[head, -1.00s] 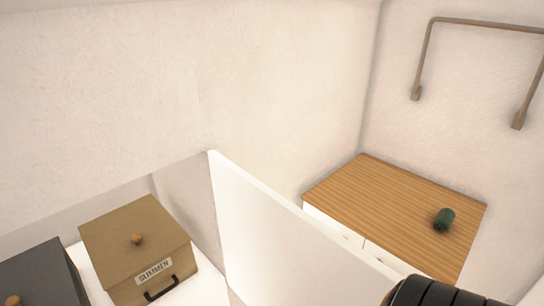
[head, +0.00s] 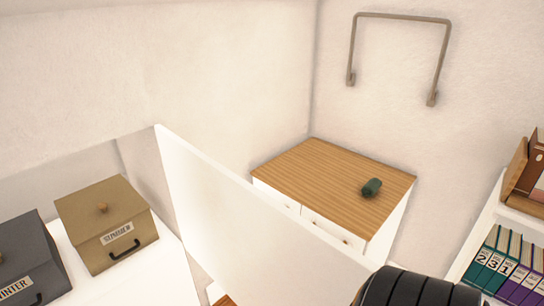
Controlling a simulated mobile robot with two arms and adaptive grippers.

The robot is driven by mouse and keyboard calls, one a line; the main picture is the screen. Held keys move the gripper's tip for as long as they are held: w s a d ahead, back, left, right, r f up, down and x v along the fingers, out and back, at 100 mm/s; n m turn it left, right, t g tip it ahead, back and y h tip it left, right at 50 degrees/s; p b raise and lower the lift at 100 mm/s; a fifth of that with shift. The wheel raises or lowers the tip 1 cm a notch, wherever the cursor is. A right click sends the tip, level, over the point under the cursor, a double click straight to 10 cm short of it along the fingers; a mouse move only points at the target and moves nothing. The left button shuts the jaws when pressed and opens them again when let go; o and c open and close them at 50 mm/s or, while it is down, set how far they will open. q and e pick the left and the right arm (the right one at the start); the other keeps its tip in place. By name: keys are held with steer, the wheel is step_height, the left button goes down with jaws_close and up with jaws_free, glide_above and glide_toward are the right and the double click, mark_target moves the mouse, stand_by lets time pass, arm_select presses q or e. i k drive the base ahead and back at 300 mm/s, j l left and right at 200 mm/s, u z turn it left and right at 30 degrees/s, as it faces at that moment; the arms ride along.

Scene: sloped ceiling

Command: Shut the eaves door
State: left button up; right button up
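The eaves door (head: 250,215) is a white panel standing open, swung out from the low opening in the wall. Inside the opening are a tan box labelled SUMMER (head: 108,228) and a dark grey box labelled WINTER (head: 28,262). A black, ribbed part of my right arm shows at the bottom right, in front of the door's near end. Neither gripper's fingers are in view. I cannot tell whether the arm touches the door.
A metal rail (head: 402,17) is on the wall above. A white shelf with several binders (head: 508,262) stands at the right.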

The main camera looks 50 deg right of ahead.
mark_target(260, 252)
steer(key=k+l+u, duration=0.1)
steer(key=k+l, duration=0.2)
steer(key=l, duration=0.2)
steer(key=k+l+u, duration=0.1)
steer(key=k+l, duration=0.25)
steer(key=l, duration=0.1)
